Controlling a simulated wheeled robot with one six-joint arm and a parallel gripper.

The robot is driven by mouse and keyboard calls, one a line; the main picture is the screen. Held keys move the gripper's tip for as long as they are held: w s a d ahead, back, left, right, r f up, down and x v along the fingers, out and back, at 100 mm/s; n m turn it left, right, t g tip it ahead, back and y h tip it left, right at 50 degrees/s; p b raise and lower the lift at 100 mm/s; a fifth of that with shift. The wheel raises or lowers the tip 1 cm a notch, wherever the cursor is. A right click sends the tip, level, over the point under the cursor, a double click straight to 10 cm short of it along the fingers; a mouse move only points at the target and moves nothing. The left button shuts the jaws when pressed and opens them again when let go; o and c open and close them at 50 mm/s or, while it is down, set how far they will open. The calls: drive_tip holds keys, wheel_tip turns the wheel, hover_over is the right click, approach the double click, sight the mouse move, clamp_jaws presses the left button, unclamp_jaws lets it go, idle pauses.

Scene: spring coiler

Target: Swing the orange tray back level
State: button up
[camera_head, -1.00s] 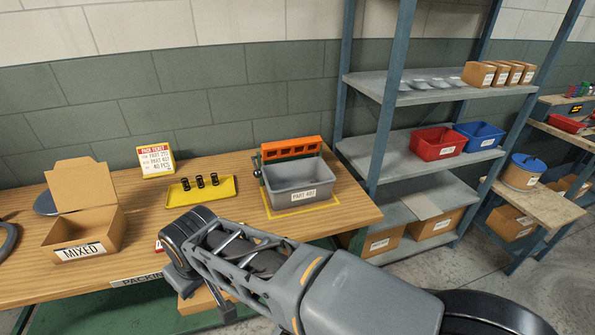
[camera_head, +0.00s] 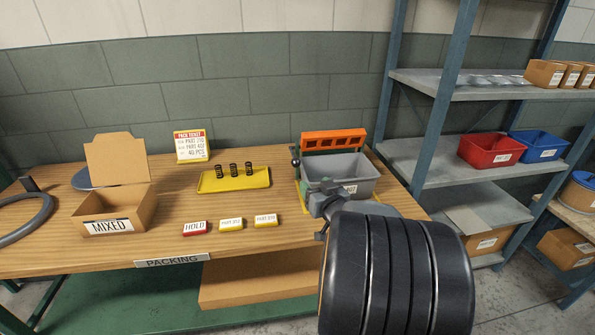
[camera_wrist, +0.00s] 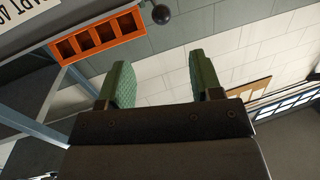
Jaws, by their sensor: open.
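The orange tray (camera_head: 334,142) stands tipped up on edge behind the grey bin (camera_head: 340,174), its row of pockets facing forward. It also shows at the upper left of the wrist view (camera_wrist: 91,39). A black ball knob (camera_head: 295,163) is at the tray's left side; in the wrist view the knob (camera_wrist: 161,14) is just beyond the tray's end. My gripper (camera_wrist: 160,76) is open, with two green-padded fingers and nothing between them. The knob lies ahead of the fingers, apart from them. In the head view my arm hides the bin's lower front.
A yellow tray with black springs (camera_head: 235,181), a MIXED box (camera_head: 116,213) and a ticket (camera_head: 191,146) share the bench (camera_head: 165,220). Small tags lie near its front edge, including a red HOLD tag (camera_head: 195,228). A shelf rack (camera_head: 437,150) stands close on the right.

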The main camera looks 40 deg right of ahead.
sight(298, 164)
drive_tip(key=shift+t+y, duration=0.4)
drive_tip(key=w+d, duration=0.1)
drive_tip(key=w, duration=0.3)
drive_tip(key=w+d, duration=0.1)
drive_tip(key=w, duration=0.3)
drive_tip(key=w+d, duration=0.1)
drive_tip(key=w, duration=0.4)
drive_tip(key=shift+f, duration=0.1)
drive_tip(key=shift+c, duration=0.4)
clamp_jaws()
